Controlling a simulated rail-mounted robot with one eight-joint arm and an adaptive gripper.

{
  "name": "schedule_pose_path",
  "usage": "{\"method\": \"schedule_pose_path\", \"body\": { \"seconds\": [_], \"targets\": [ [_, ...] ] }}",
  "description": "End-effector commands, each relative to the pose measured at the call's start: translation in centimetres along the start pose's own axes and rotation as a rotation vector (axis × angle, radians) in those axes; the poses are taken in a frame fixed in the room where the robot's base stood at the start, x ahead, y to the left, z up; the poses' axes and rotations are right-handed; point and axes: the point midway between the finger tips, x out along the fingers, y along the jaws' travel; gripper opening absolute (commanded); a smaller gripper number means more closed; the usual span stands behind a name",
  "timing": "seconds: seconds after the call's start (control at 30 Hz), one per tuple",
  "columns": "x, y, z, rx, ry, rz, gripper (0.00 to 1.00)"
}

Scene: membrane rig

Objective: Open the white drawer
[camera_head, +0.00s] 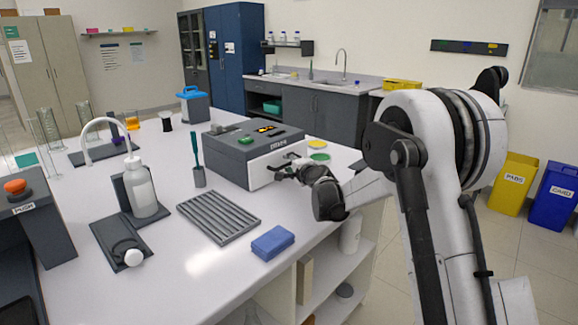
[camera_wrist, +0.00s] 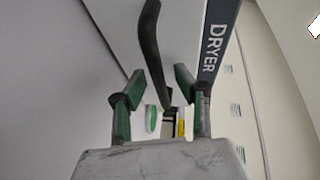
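The white drawer (camera_head: 262,172) is the front of a dark grey dryer box (camera_head: 236,149) on the bench and looks closed. Its white face (camera_wrist: 118,30) fills the upper part of the wrist view, beside the dark strip lettered DRYER. A curved black handle (camera_wrist: 150,40) stands out from it. My gripper (camera_head: 283,174) is at the drawer front, from the right. In the wrist view my gripper (camera_wrist: 160,83) is open, with a green-padded finger on each side of the handle. Gaps show on both sides; I cannot tell how deep the handle sits between the fingers.
A grey ribbed rack (camera_head: 218,217) and a blue block (camera_head: 272,242) lie on the bench in front of the dryer. A wash bottle (camera_head: 140,190) stands at left. The bench edge runs below my arm.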

Motion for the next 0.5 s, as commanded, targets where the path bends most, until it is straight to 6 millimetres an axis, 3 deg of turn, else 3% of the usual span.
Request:
{"method": "schedule_pose_path", "body": {
  "seconds": [0.3, 0.5],
  "targets": [
    [0.25, 0.0, -0.01, -0.001, 0.0, 0.0, 0.3],
    [0.24, 0.0, -0.02, -0.001, 0.0, 0.0, 0.05]
  ]
}}
